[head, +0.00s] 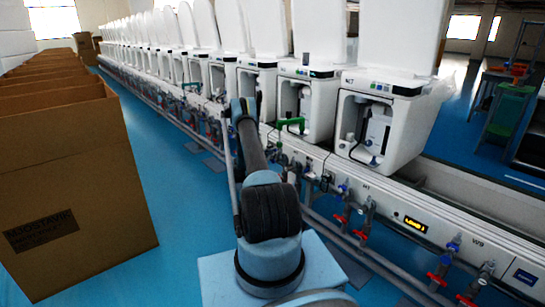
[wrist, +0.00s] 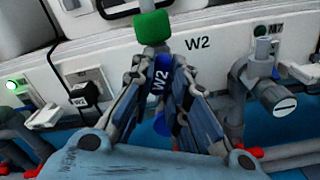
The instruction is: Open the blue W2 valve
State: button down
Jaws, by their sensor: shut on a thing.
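The fingers hide part of the valve body. In the head view my arm reaches forward to the row of valves, and the W2 handle cannot be made out there.
A grey valve fitting (wrist: 268,92) stands close right of my gripper. Red handles (wrist: 275,158) lie low at the sides. A large cardboard box (head: 75,170) stands left, with blue floor between.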

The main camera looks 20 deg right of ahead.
jog(key=n, duration=0.4)
jog(key=shift+n, duration=0.4)
dwell(0.4)
jog(key=c, duration=1.6)
grip_release()
jog(key=shift+o, duration=0.2)
jog(key=v, duration=1.2)
